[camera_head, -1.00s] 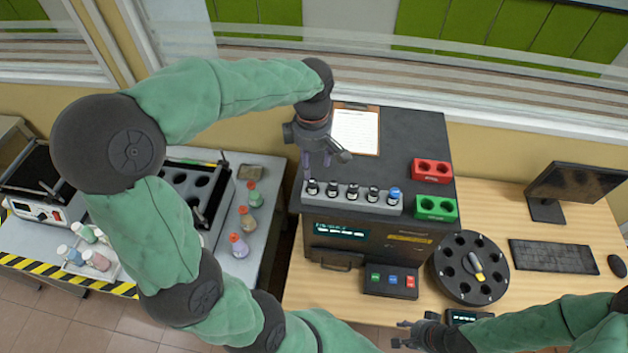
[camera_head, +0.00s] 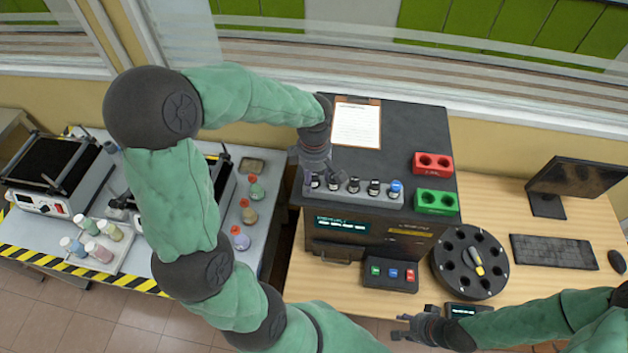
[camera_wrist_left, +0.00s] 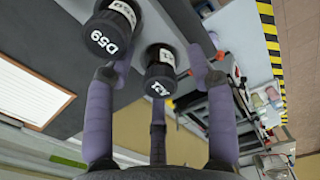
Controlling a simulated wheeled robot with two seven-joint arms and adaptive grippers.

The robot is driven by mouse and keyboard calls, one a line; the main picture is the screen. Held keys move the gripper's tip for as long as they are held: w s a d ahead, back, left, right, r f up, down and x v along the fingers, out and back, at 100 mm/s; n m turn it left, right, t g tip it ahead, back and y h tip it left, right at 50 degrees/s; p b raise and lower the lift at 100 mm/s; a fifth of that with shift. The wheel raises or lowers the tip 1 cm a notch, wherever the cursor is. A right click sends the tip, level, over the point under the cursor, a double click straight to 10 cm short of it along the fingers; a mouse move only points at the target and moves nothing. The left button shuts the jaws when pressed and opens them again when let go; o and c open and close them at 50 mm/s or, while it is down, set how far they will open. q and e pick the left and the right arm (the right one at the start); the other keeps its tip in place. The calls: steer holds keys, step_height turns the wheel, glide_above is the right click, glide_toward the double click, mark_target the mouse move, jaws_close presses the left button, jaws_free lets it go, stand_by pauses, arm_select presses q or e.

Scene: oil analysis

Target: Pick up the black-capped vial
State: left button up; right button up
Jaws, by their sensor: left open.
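Several black-capped vials (camera_head: 353,186) stand upright in a grey rack (camera_head: 345,200) on the dark analyser; a blue-capped vial (camera_head: 396,188) is at its right end. My left gripper (camera_head: 318,182) is open, pointing down at the rack's left end. In the left wrist view, the leftmost black-capped vial (camera_wrist_left: 160,82) lies between its spread purple fingers (camera_wrist_left: 158,95), with visible gaps. A second black cap (camera_wrist_left: 108,35) marked D59 is outside, near one finger. My right gripper (camera_head: 402,327) is open and empty, low near the table's front.
Red (camera_head: 432,167) and green (camera_head: 436,202) holders sit right of the rack. A clipboard (camera_head: 356,124) lies behind it. A round black carousel (camera_head: 470,264) and a button box (camera_head: 391,274) are in front. Orange-capped bottles (camera_head: 250,215) stand on the left bench.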

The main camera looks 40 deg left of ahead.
arm_select(q)
jaws_close()
steer(key=shift+r, duration=0.1)
